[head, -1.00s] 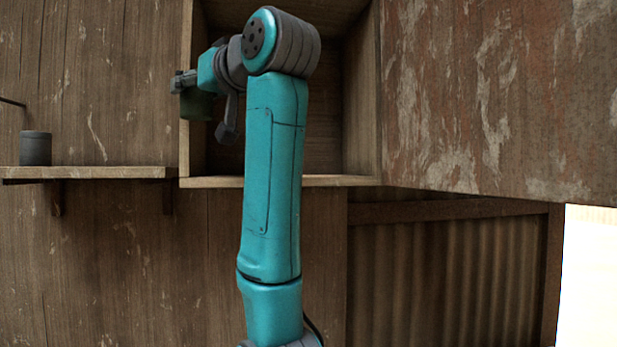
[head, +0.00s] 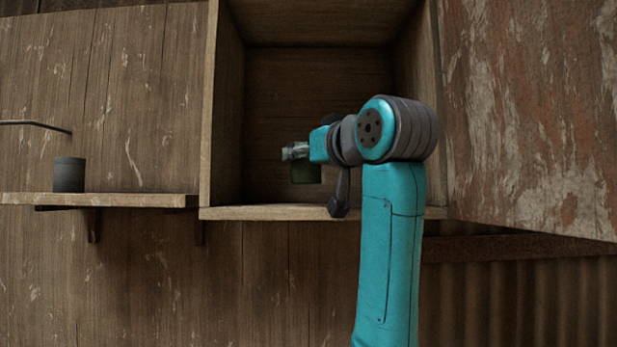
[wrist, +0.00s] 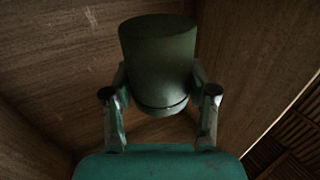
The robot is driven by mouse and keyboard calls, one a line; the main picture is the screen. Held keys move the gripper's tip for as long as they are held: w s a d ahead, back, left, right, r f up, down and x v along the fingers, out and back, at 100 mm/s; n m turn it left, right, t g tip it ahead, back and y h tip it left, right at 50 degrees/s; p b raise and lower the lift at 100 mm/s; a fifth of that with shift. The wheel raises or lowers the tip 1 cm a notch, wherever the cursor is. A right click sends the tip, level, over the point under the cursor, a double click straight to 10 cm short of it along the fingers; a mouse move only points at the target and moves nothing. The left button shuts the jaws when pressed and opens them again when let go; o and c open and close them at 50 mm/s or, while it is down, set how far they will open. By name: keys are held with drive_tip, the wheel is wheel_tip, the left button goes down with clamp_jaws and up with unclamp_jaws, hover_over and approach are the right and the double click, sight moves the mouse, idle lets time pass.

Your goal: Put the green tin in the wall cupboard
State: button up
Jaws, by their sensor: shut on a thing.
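The green tin (wrist: 158,62) is between the two fingers of my gripper (wrist: 160,97) in the wrist view, and the gripper is shut on it. In the head view my gripper (head: 292,152) is in front of the opening of the wall cupboard (head: 318,110), with the green tin (head: 306,173) hanging below it, partly hidden. The tin appears above the level of the cupboard's bottom board (head: 265,212), with a gap between them. In the wrist view wooden walls surround the tin. The cupboard's right part is partly behind my arm.
A dark grey tin (head: 69,174) stands on a wall shelf (head: 120,199) left of the cupboard. A thin metal rod (head: 38,124) sticks out above it. A rust-stained panel (head: 540,110) is at the cupboard's right side. The cupboard's visible floor looks empty.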

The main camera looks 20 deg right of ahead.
sight(314, 174)
drive_tip(key=shift+d+f, duration=0.1)
drive_tip(key=shift+f, duration=1.75)
drive_tip(key=shift+f, duration=0.15)
drive_tip(key=o, duration=1.3)
drive_tip(key=shift+o, duration=0.2)
drive_tip(key=shift+r, duration=0.2)
drive_tip(key=s+d, duration=0.1)
drive_tip(key=s, duration=1)
drive_tip(key=shift+s+d, duration=0.4)
